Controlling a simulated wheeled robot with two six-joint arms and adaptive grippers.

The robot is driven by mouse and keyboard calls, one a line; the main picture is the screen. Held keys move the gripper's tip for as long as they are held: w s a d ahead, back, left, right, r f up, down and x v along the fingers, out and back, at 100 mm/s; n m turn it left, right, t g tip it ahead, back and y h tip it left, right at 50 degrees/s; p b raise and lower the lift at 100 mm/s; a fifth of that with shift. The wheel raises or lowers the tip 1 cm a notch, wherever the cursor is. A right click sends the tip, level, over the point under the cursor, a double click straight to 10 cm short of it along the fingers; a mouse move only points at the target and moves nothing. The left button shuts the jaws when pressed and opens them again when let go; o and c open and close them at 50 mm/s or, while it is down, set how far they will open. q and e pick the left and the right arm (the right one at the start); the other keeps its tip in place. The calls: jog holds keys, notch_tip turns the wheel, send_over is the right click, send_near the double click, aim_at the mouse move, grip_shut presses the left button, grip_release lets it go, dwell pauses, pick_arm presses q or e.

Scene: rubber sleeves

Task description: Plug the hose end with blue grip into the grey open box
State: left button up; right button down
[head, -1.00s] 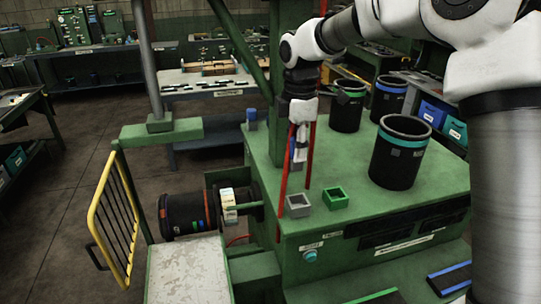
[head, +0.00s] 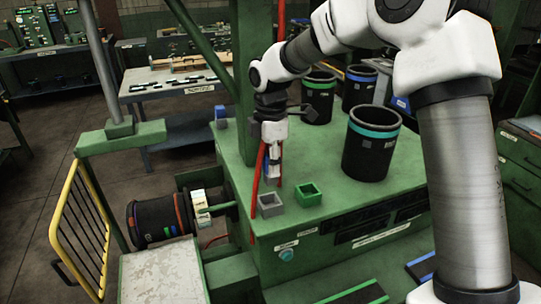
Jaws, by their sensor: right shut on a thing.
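My right gripper (head: 270,163) points down above the green machine top. It is shut on the blue grip (head: 267,171) of a hose end, which the fingers partly hide. The red hose (head: 256,178) hangs beside the gripper and runs down past the machine's front edge. The grey open box (head: 270,206) sits on the machine top near its front left corner, just below the gripper. The blue grip appears above the box and apart from it. My left gripper is not in view.
A green open box (head: 306,196) stands right of the grey one. A large black sleeve with a teal band (head: 371,146) stands further right, with more sleeves behind. A small blue-topped post (head: 221,115) is at the back left. A green column (head: 243,70) rises behind the gripper.

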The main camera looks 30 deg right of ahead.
aim_at(270, 185)
jog(key=shift+s+a+f, duration=0.2)
jog(key=shift+a+f, duration=0.15)
jog(key=shift+w+d+f, duration=0.1)
jog(key=shift+d+f, duration=0.05)
jog(key=shift+f, duration=0.3)
jog(key=shift+w+d+f, duration=0.1)
jog(key=shift+f, duration=0.7)
jog(key=shift+s+a+f+b, duration=0.15)
jog(key=shift+f+b, duration=0.4)
jog(key=shift+f, duration=0.35)
jog(key=shift+f+b, duration=0.3)
jog(key=shift+f, duration=0.5)
jog(key=shift+f+b, duration=0.3)
jog(key=shift+f, duration=0.5)
jog(key=c, duration=0.7)
grip_release()
